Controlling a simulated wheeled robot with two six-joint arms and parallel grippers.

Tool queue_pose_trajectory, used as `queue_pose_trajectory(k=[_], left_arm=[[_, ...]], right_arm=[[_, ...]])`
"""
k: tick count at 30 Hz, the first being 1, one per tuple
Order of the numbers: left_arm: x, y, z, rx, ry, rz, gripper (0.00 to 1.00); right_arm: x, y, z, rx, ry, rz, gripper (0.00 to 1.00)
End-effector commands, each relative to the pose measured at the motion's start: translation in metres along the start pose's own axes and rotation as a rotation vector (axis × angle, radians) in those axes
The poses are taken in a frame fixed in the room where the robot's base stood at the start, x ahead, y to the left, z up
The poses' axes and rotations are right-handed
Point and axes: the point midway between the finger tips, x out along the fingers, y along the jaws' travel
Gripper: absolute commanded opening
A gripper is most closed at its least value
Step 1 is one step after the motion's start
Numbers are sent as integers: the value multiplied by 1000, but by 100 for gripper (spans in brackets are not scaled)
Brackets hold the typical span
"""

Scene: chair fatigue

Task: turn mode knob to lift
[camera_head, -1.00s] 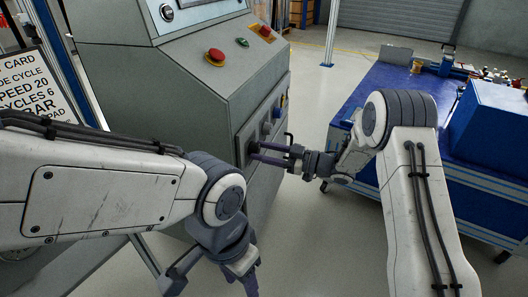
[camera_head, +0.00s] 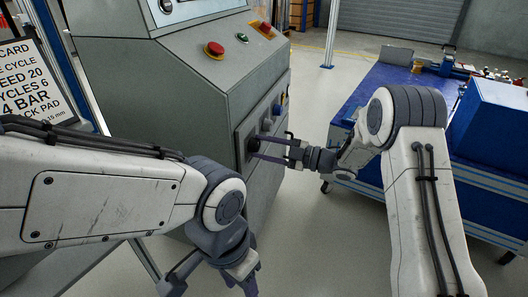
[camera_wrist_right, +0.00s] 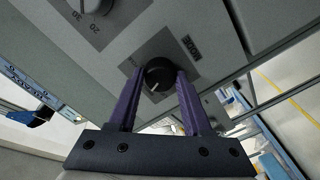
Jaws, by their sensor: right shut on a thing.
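The dark round mode knob (camera_wrist_right: 159,75) sits on a grey plate beside a MODE label (camera_wrist_right: 192,47) in the right wrist view. A white mark on its face points to the lower left. In the head view the knob (camera_head: 253,145) is on the side panel of the grey machine. My right gripper (camera_head: 259,147) is shut on it, with one purple finger on each side. The fingers also show in the wrist view (camera_wrist_right: 160,74). My left gripper (camera_head: 215,283) hangs at the bottom of the head view, partly cut off, away from the knob. The position words around the knob are unreadable.
Another numbered dial (camera_wrist_right: 97,5) is near the mode knob. A red button (camera_head: 214,50) and a green button (camera_head: 242,38) are on the sloped top. A text card (camera_head: 30,85) stands at left. A blue bench (camera_head: 400,75) is at right, with open floor between.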

Motion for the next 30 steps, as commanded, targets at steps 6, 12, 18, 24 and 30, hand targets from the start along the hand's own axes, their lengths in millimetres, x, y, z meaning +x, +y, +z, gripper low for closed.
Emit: queue_pose_trajectory(k=[6, 12, 18, 24, 30], left_arm=[[20, -1, 1, 0, 0, 0, 50], [37, -3, 2, 0, 0, 0, 50], [53, -4, 3, 0, 0, 0, 50], [65, -5, 4, 0, 0, 0, 50], [72, -5, 4, 0, 0, 0, 50]], right_arm=[[-1, -4, 2, -204, 3, -3, 0], [-1, -4, 2, -391, 3, -4, 0], [-1, -4, 2, -550, 3, -4, 0], [-1, -3, 1, -667, 3, -4, 0], [-1, -2, 0, -734, 4, -4, 0]])
